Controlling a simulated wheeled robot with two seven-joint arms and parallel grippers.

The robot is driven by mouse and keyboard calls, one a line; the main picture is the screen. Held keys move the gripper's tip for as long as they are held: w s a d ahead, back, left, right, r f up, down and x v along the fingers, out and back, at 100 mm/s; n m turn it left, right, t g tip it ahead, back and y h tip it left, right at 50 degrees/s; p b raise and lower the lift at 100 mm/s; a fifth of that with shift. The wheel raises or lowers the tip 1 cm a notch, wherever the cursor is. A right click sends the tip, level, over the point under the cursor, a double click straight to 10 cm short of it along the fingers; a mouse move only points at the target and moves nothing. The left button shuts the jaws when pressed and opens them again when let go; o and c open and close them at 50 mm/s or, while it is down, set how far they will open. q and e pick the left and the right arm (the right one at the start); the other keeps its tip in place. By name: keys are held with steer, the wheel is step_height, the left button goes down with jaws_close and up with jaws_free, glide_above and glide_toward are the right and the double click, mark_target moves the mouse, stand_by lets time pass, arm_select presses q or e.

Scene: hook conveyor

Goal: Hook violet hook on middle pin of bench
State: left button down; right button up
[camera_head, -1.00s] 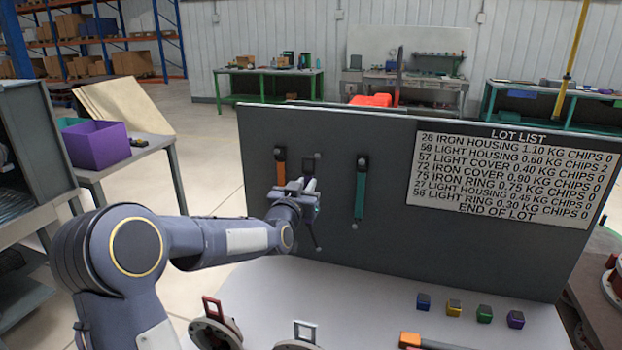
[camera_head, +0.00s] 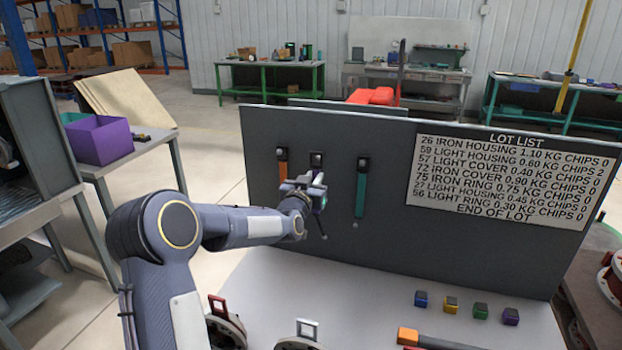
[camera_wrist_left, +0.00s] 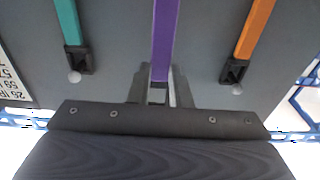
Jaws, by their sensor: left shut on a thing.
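The upright grey panel of the bench (camera_head: 400,240) carries a row of three dark pin mounts. The middle pin (camera_head: 317,159) shows just above my left gripper (camera_head: 318,187). My left gripper is shut on the violet hook (camera_wrist_left: 163,40), close to the panel. In the left wrist view the violet strip runs up the picture from between the fingers, between the teal and orange hooks. In the head view the gripper hides most of the violet hook. I cannot tell whether it touches the pin. My right gripper is not in view.
An orange hook (camera_head: 282,168) hangs at the left pin and a teal hook (camera_head: 360,192) at the right pin, both close to my gripper. Several small coloured blocks (camera_head: 451,304) and an orange-headed tool (camera_head: 430,341) lie on the white bench top (camera_head: 370,290). A lot list (camera_head: 500,180) is on the panel.

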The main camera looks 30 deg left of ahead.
mark_target(316, 175)
arm_select(q)
steer(key=shift+p+x, duration=1.1)
steer(key=shift+x, duration=0.7)
steer(key=shift+w+a+f+b, duration=0.15)
steer(key=shift+w+f+b, duration=0.6)
steer(key=shift+b, duration=0.65)
steer(key=c, duration=1.3)
jaws_free()
steer(key=shift+o, duration=0.2)
steer(key=shift+f, duration=0.1)
